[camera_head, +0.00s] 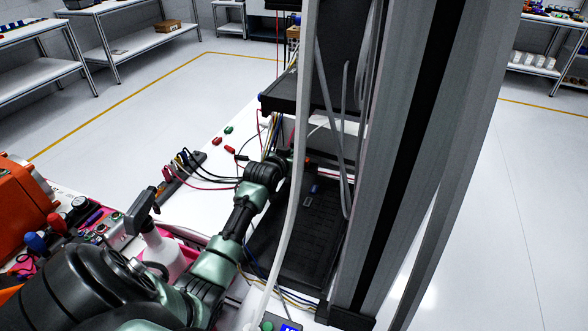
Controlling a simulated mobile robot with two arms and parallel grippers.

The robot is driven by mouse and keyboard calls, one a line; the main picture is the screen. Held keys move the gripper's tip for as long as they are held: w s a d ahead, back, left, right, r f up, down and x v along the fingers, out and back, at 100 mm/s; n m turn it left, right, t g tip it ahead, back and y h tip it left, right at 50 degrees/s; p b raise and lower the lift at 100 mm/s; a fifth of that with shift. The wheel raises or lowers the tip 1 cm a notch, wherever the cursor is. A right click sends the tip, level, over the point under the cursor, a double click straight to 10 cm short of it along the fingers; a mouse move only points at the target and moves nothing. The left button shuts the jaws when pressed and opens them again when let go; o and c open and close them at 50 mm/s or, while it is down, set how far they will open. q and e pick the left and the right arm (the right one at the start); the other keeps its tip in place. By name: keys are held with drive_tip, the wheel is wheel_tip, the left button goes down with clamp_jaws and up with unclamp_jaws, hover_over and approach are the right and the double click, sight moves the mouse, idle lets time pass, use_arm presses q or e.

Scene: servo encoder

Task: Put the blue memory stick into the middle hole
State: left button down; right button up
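A small blue piece (314,188) lies on the black tray (290,262) near its far end; it may be the blue memory stick, but it is too small to be sure. My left arm reaches in from the lower left over the white table. Its gripper (293,164) is near the far edge of the tray, a little beyond and left of the blue piece. The fingers are small and partly covered, so their opening and any grip cannot be told. No middle hole can be made out. My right gripper is not in view.
Red pieces (216,141) and a green piece (228,129) lie on the white table (205,160). Loose cables (205,180) run left of my arm. A spray bottle (155,235) and an orange case (22,205) stand at the left. Tall uprights and cables block the right side.

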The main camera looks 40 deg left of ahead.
use_arm(q)
drive_tip(key=c, duration=1.5)
unclamp_jaws()
drive_tip(key=shift+o, duration=0.2)
drive_tip(key=v, duration=0.8)
drive_tip(key=shift+w, duration=0.1)
